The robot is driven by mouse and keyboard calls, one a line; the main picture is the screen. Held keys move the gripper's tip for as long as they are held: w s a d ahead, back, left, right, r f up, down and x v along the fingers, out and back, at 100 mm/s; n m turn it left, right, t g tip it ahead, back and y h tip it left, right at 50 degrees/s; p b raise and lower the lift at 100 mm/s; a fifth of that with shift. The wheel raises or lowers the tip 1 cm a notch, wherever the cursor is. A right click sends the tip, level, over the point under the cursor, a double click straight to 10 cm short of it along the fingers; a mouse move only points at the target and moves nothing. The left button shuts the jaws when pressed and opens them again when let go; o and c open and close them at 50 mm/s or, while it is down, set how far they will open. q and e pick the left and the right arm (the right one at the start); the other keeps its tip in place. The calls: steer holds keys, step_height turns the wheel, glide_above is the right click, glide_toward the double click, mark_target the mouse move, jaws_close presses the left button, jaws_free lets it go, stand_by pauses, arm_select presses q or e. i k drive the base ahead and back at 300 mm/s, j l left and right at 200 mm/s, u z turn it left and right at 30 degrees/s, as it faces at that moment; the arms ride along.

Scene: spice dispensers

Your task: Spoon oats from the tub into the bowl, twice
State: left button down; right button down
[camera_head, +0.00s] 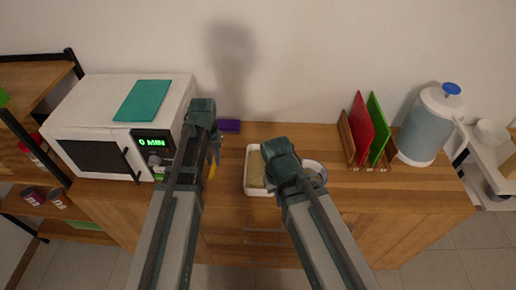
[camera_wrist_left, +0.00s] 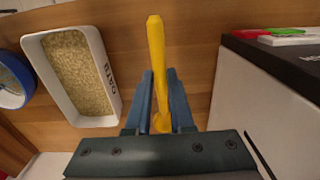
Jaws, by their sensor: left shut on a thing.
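My left gripper (camera_head: 213,160) is shut on a yellow spoon (camera_wrist_left: 156,62), over the counter between the microwave and the tub. In the left wrist view the spoon sits between the blue fingers of the gripper (camera_wrist_left: 153,95). The white rectangular tub (camera_head: 247,191) of oats stands to the right of the left gripper; its OATS label shows on the tub in the left wrist view (camera_wrist_left: 105,75). The bowl (camera_head: 322,173) stands right of the tub, partly hidden by my right arm. Its blue side shows at the left wrist view's left edge (camera_wrist_left: 30,92). My right gripper's fingers are hidden.
A white microwave (camera_head: 95,155) with a teal board (camera_head: 142,100) on top stands left of my left gripper. A purple item (camera_head: 229,126) lies near the wall. Red and green boards (camera_head: 361,125) stand in a rack, beside a water dispenser (camera_head: 425,125) at right.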

mark_target(253, 185)
steer(key=z, duration=1)
steer(key=j+z, duration=0.2)
steer(key=k+j, duration=0.1)
steer(key=j, duration=0.3)
steer(key=k+j, duration=0.15)
steer(key=j, duration=0.25)
